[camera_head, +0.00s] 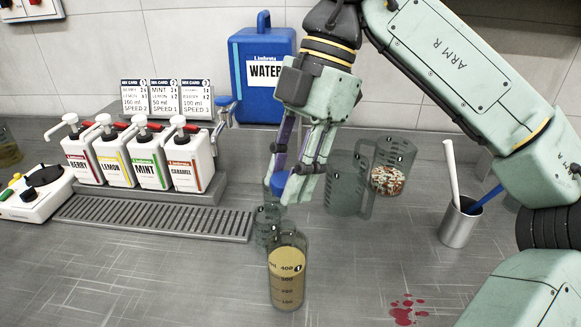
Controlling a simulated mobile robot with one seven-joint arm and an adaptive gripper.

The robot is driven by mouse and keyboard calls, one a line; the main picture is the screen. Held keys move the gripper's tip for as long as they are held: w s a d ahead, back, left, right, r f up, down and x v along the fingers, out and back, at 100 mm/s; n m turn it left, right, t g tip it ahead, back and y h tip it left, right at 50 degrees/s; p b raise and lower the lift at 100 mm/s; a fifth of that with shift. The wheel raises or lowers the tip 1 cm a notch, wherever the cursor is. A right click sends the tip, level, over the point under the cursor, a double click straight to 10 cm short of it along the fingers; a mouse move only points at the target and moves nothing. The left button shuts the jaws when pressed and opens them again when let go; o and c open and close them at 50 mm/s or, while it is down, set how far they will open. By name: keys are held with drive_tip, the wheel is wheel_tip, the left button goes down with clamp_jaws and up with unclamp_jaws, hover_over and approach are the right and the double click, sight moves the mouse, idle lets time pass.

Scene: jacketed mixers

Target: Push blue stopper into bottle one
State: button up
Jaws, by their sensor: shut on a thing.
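The blue stopper (279,182) is between the fingertips of my gripper (289,185), which is shut on it. The gripper points downward and holds the stopper in the air. A clear bottle marked 1 (289,285), with a measuring scale and tan contents, stands upright on the counter below. The stopper is higher in the picture than the bottle's top and a little to the left, with a visible gap between them. I cannot tell how far apart they are in depth.
A clear graduated vessel (267,222) stands just behind the bottle. Larger clear jugs (347,185) stand to the right, one with coloured pieces. Pump bottles (150,160) and a drip grate (150,218) are left. A metal cup (459,225) and red spill (408,309) are right.

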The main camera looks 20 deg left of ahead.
drive_tip(key=shift+f, duration=0.1)
wheel_tip(320, 180, down, 4)
drive_tip(key=b, duration=0.4)
drive_tip(key=shift+f, duration=0.15)
drive_tip(key=shift+f+b, duration=0.65)
drive_tip(key=shift+f, duration=0.3)
drive_tip(key=shift+r+p, duration=0.1)
drive_tip(key=shift+p, duration=0.3)
drive_tip(key=shift+f, duration=0.35)
idle(0.9)
drive_tip(key=o, duration=0.8)
drive_tip(key=shift+o, duration=0.3)
